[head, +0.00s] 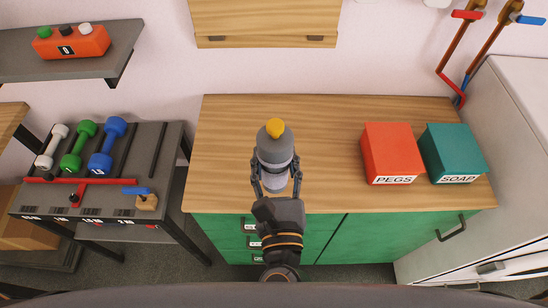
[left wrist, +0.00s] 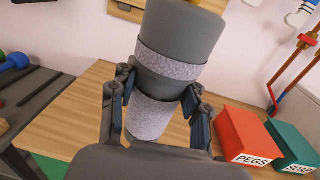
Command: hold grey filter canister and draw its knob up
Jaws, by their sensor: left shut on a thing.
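The grey filter canister (head: 275,150) is upright over the wooden counter, with a yellow knob (head: 275,127) on top. My left gripper (head: 273,170) is shut on the canister's lower body, one finger on each side. Its fingers also show in the left wrist view (left wrist: 160,90). I cannot tell whether the canister's base touches the counter. My right gripper is not in view.
A red PEGS box (head: 390,150) and a teal SOAP box (head: 452,150) stand on the counter's right. The wooden counter (head: 225,130) is clear left of the canister. A dark rack with dumbbells (head: 105,145) stands to the left. A wall cabinet (head: 265,20) hangs behind.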

